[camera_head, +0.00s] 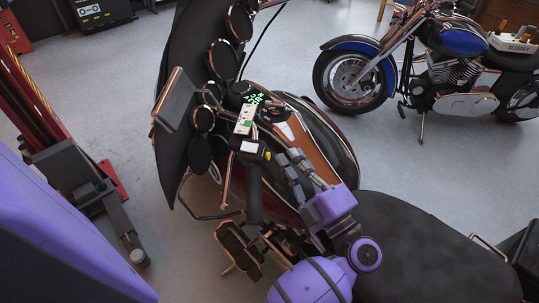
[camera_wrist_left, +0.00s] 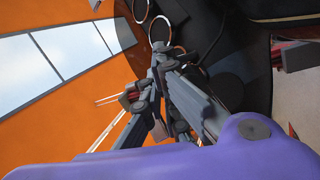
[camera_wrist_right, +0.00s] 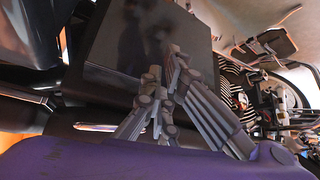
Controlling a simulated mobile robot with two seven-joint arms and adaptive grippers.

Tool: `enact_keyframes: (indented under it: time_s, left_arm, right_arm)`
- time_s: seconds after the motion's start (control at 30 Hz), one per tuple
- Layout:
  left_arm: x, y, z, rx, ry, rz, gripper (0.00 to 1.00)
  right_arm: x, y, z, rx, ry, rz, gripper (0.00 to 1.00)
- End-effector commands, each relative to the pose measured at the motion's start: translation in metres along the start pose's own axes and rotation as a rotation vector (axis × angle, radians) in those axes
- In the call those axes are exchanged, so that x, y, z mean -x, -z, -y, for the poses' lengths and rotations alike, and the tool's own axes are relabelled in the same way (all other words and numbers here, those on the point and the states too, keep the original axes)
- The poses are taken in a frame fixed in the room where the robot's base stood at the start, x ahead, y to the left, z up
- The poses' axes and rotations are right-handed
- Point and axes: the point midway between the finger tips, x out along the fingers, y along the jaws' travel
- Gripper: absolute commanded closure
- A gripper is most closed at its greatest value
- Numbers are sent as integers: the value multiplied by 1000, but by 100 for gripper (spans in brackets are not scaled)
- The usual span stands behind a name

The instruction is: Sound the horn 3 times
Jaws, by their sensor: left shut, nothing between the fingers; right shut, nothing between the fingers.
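A motorcycle with a dark fairing (camera_head: 185,55) stands in the middle of the head view. Its left handlebar has a black grip (camera_head: 254,195) and a switch housing (camera_head: 250,147) with a small yellow button (camera_head: 267,156); I cannot tell for sure that this is the horn button. My left gripper (camera_head: 287,156) is shut and empty, its fingertips just right of the yellow button; I cannot tell whether they touch anything. It also shows in the left wrist view (camera_wrist_left: 160,52). My right gripper (camera_wrist_right: 163,62) is shut and empty in the right wrist view, in front of a dark flat surface.
A black seat (camera_head: 425,250) lies to the right of my left gripper. A mirror (camera_head: 172,98) and round gauges (camera_head: 223,60) stand near the handlebar. A blue motorcycle (camera_head: 440,60) stands at the back right. A red lift post (camera_head: 30,100) is at the left. Grey floor (camera_head: 310,30) is clear between.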

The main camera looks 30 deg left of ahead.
Motion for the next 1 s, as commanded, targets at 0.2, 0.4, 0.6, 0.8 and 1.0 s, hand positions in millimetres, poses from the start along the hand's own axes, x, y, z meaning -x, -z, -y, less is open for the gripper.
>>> enact_keyframes:
  time_s: [0.2,0.4,0.6,0.8,1.0]
  left_arm:
    - [0,0,0,0,0,0,100]
    - [0,0,0,0,0,0,100]
    - [-1,0,0,0,0,0,100]
    - [-5,4,3,1,1,-2,100]
    - [-6,4,4,1,0,0,100]
  right_arm:
    - [1,-2,0,0,-1,3,100]
    - [4,-7,-1,-2,-3,12,100]
    - [6,-11,-2,-3,-5,19,100]
    - [5,-8,-2,-2,-4,15,100]
    - [3,-4,-1,-1,-3,7,100]
